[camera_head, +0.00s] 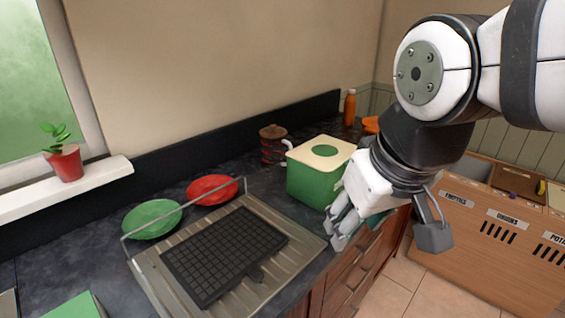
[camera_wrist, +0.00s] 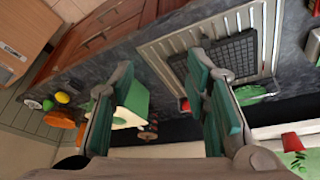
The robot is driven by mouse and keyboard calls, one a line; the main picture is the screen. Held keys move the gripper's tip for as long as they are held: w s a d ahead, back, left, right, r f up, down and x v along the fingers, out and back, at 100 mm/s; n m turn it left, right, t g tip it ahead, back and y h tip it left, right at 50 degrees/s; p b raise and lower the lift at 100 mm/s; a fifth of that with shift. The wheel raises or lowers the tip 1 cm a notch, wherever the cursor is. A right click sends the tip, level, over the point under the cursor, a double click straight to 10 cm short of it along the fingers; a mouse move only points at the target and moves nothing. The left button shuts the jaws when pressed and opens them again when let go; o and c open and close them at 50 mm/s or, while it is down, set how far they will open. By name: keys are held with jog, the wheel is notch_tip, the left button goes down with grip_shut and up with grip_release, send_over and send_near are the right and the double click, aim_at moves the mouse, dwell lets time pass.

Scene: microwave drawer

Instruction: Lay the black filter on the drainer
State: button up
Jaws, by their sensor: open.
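The black filter (camera_head: 222,254) is a flat, dark rectangle with a grid face and a small tab. It lies on the ribbed metal drainer (camera_head: 160,285), within its rim. In the wrist view the filter (camera_wrist: 238,58) also lies on the drainer (camera_wrist: 160,48), partly hidden behind one finger. My gripper (camera_head: 388,238) is to the right of the drainer, near the counter's front edge, apart from the filter. In the wrist view my gripper (camera_wrist: 160,82) has its two green-padded fingers wide apart with nothing between them.
A green box with a cream lid (camera_head: 318,170) stands behind my gripper. Green (camera_head: 153,219) and red (camera_head: 212,190) plates lie behind the drainer's raised wire handle. A brown jar (camera_head: 272,143) and an orange bottle (camera_head: 349,107) stand farther back. A wooden bin unit (camera_head: 490,240) is at right.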

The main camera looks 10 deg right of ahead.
jog(key=shift+s+d+r+m+t, duration=0.1)
jog(key=shift+s+d+m+t, duration=0.2)
jog(key=shift+s, duration=0.6)
jog(key=shift+s+d+r+m+t, duration=0.1)
jog(key=shift+s+d+m, duration=0.25)
jog(key=shift+s, duration=0.55)
